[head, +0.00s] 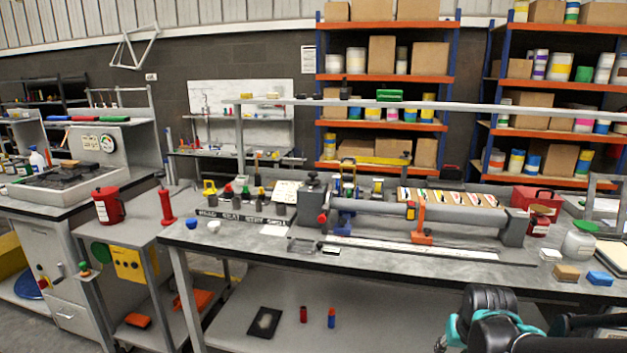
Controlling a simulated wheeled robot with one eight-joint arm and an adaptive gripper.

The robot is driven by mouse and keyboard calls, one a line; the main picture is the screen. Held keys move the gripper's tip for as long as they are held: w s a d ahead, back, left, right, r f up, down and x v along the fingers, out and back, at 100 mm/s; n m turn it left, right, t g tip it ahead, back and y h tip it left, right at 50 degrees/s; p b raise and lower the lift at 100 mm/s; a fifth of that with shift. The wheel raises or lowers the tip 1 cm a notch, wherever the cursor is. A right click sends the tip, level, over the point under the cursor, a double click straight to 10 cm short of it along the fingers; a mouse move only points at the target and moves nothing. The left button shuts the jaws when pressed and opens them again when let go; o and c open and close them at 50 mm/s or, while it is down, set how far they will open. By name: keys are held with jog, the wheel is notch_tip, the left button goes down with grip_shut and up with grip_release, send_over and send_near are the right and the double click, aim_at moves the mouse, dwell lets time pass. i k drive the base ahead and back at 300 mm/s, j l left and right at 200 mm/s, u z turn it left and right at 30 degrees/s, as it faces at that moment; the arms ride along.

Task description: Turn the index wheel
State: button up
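A fixture with a long grey tube (460,214) lies along the middle of the bench. A dark grey end block (313,192) with a red knob (322,218) stands at its left end. Another grey block (514,228) holds its right end. I cannot pick out the index wheel for certain; it may be part of the left end block. Black and teal parts of my arm (487,302) show at the lower right, in front of the bench and apart from the fixture. I cannot make out the fingertips of my gripper or anything held.
The bench (260,250) is crowded behind the tube. An orange clamp (421,237) grips the tube. The bench's front left is mostly clear.

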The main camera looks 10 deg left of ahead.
aim_at(312, 182)
jog(key=u, duration=0.95)
